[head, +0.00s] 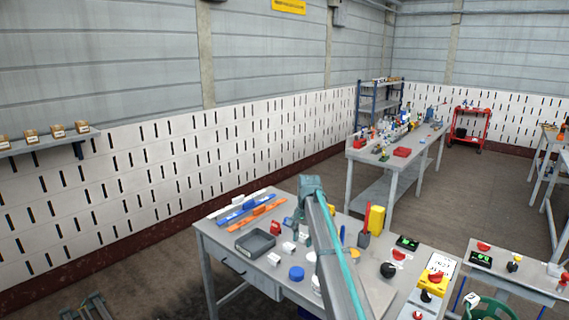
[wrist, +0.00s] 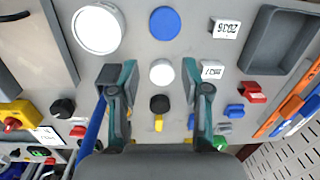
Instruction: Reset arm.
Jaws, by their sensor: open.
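My gripper (wrist: 151,72) is open in the wrist view, with its two teal and dark fingers spread apart above the workbench. A white round piece (wrist: 162,72) shows in the gap between the fingertips, with nothing gripped. Below it in the picture is a black knob-like piece (wrist: 159,104) with a yellow tip. A blue disc (wrist: 165,22) and a larger white disc (wrist: 98,28) lie beyond the fingertips. In the head view my arm (head: 338,255) reaches over the workbench (head: 240,265). I cannot clearly make out the gripper there.
A grey tray (head: 255,242), a blue cylinder (head: 296,273), an orange bar (head: 257,213) and a yellow holder (head: 375,219) stand on the bench around my arm. A second cluttered bench (head: 375,158) stands behind. Open floor (head: 450,205) lies to the right.

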